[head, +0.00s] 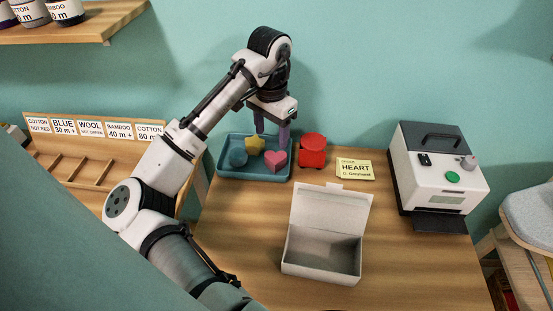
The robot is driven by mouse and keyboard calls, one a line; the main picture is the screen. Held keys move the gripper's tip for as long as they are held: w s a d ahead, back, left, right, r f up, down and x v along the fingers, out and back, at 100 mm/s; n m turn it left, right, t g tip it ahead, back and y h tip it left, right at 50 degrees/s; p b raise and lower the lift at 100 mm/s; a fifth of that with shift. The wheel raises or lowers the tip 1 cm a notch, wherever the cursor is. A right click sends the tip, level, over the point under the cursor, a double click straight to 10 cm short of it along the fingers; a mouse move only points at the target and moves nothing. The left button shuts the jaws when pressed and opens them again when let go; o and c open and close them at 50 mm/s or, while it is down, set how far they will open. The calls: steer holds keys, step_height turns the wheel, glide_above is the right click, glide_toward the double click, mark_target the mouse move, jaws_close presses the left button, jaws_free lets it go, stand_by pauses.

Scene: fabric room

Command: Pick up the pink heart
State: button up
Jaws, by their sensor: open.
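The pink heart (275,160) lies in a blue tray (230,174) at the back left of the table. It is at the right side of the tray, beside a yellow star-like piece (255,145) and a blue rounded piece (238,157). My gripper (272,136) points down over the tray, with its fingers apart and nothing between them. The right finger is just above or behind the heart; I cannot tell whether they touch.
A red object (312,152) stands right of the tray, next to a yellow HEART note (355,169). An open, empty white box (321,270) is at the front. A white machine (437,180) stands at the right. A wooden rack (75,165) is at the left.

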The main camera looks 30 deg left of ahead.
mark_target(273, 157)
steer(key=f, duration=0.6)
steer(key=f+p, duration=0.1)
steer(key=f, duration=0.2)
steer(key=shift+w+f, duration=0.25)
steer(key=c, duration=0.7)
steer(key=shift+r, duration=0.1)
